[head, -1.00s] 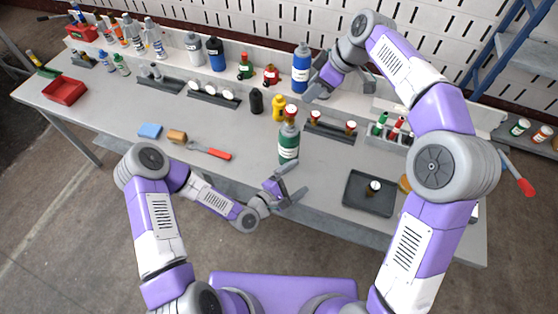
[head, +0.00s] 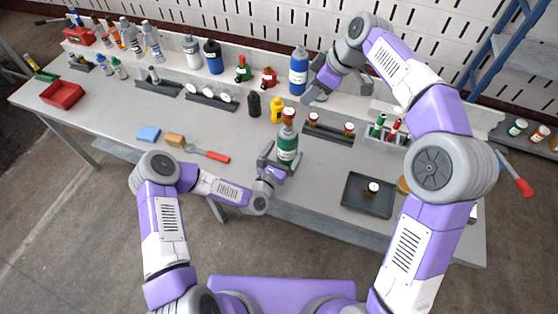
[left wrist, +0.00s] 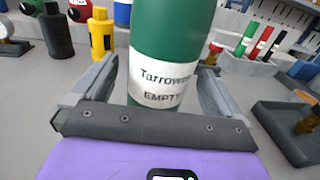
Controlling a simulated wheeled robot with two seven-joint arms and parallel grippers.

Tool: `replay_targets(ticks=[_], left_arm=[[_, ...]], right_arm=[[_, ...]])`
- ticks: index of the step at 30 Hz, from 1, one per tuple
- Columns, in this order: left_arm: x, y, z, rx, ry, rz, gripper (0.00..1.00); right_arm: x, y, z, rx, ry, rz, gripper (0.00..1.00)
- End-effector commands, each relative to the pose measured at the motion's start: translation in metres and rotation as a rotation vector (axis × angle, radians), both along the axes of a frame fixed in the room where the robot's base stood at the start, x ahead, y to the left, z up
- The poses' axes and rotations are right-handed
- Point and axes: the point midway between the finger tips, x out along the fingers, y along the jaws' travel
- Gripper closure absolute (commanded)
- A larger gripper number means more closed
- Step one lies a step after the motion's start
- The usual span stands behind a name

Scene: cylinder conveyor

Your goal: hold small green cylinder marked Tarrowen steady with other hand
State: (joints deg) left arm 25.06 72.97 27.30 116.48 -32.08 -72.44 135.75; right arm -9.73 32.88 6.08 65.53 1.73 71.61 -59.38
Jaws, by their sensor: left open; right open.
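My left gripper (head: 280,160) is open, with one finger on each side of the cylinder's lower part. In the left wrist view the left gripper (left wrist: 160,85) shows gaps beside the cylinder, so the fingers look apart from it. My right gripper (head: 345,90) is open at the back of the bench, beside a blue cylinder (head: 298,72); whether it touches that cylinder is unclear.
A black bottle (head: 254,105) and a yellow bottle (head: 277,110) stand behind the green cylinder. A dark tray (head: 352,203) lies to the right. A red-handled tool (head: 215,157), a brush and a blue sponge (head: 148,134) lie to the left.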

Motion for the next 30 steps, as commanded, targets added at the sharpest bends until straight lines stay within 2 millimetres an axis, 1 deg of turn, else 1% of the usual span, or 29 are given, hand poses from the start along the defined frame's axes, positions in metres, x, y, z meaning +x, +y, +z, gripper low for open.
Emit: replay_targets(ticks=[1, 3, 6, 10, 16, 17, 30], left_arm=[[0.007, -0.004, 0.001, 0.002, -0.003, 0.0, 0.0], [0.014, -0.007, 0.0, 0.002, -0.001, -0.001, 0.0], [0.022, -0.01, 0.0, 0.002, -0.001, 0.0, 0.0], [0.026, -0.012, 0.0, 0.001, 0.0, -0.001, 0.0], [0.026, -0.012, 0.0, 0.002, 0.001, -0.001, 0.0], [0.026, -0.012, 0.0, 0.002, 0.001, -0.001, 0.02], [0.026, -0.012, 0.0, 0.002, 0.0, -0.001, 0.69]], right_arm=[[0.0, 0.0, 0.0, 0.0, 0.0, 0.0, 0.57], [0.0, 0.0, 0.0, 0.0, 0.0, 0.0, 0.57], [0.0, 0.0, 0.0, 0.0, 0.0, 0.0, 0.57], [0.0, 0.0, 0.0, 0.0, 0.0, 0.0, 0.57], [0.0, 0.0, 0.0, 0.0, 0.0, 0.0, 0.57], [0.0, 0.0, 0.0, 0.0, 0.0, 0.0, 0.57], [0.0, 0.0, 0.0, 0.0, 0.0, 0.0, 0.57]])
